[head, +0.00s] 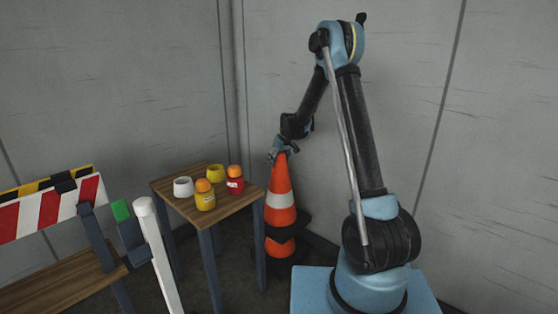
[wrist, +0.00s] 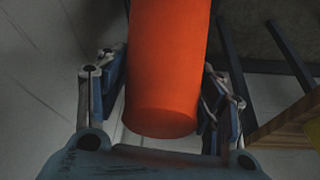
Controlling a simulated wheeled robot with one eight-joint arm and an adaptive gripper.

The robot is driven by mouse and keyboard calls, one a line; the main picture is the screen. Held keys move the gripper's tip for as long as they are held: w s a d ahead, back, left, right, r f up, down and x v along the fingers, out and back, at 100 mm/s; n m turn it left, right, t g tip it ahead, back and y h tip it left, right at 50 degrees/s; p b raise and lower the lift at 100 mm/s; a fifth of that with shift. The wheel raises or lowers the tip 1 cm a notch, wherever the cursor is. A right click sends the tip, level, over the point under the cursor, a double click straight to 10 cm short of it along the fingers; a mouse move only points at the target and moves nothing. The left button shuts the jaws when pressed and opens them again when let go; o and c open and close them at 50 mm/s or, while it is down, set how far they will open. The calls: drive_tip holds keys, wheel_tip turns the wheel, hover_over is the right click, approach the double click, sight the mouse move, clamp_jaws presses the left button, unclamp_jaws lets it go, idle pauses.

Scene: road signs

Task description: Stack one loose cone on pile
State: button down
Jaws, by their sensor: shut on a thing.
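An orange cone with a white band (head: 280,205) stands upright in the corner behind the small table in the head view. My gripper (head: 281,153) is shut on its narrow top from above. In the wrist view the cone's smooth orange tip (wrist: 163,75) sits between my two fingers (wrist: 164,100), one on each side. The lower pile is partly hidden by the held cone and the table.
A small wooden table (head: 228,205) left of the cones holds two jars with orange lids (head: 205,196) and two small pots (head: 183,187). A striped barrier (head: 50,208), a white post (head: 157,255) and a wooden bench (head: 60,285) stand at left. Grey walls close in behind.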

sight(285, 173)
drive_tip(key=shift+f, duration=9.2)
drive_tip(key=shift+c, duration=1.8)
unclamp_jaws()
drive_tip(key=shift+f, duration=0.1)
drive_tip(key=v, duration=1.2)
